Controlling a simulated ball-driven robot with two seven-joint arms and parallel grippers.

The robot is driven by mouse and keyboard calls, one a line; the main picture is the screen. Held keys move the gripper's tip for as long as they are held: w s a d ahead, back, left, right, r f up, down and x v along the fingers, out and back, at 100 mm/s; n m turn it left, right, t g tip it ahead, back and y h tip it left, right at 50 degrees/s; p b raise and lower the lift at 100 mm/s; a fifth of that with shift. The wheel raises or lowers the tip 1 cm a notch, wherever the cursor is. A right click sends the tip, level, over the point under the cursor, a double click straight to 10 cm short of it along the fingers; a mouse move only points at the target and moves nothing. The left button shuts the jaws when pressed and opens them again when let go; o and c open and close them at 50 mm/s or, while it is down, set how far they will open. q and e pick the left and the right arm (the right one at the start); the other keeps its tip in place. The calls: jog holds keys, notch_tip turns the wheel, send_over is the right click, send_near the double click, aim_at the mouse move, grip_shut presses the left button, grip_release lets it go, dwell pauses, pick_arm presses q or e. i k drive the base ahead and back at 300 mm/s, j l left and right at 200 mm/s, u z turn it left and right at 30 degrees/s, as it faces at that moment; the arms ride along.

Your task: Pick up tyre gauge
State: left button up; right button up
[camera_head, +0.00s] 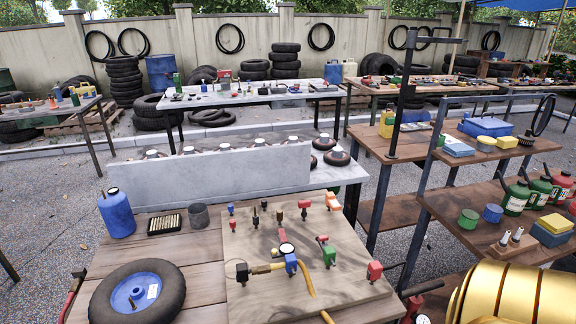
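A small round dial with a pale face (287,248), which looks like the tyre gauge, is on the light wooden board (245,300) on the cart top. It sits just behind a blue fitting (291,266) on a yellow hose (308,280). A black fitting (242,271) is at the hose's left end. The blue fitting partly covers the dial's lower side, so I cannot tell whether they are joined. Another dial (421,318) shows at the bottom edge beside a red part.
Several red, green, black and brass fittings stand on the board. To its left are a wheel (138,294), a blue canister (117,214), a black tray (164,224) and a dark cup (199,216). A grey panel (215,182) rises behind. Shelves with cans (516,198) stand right.

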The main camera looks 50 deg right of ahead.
aim_at(330, 200)
jog(key=z, duration=1.8)
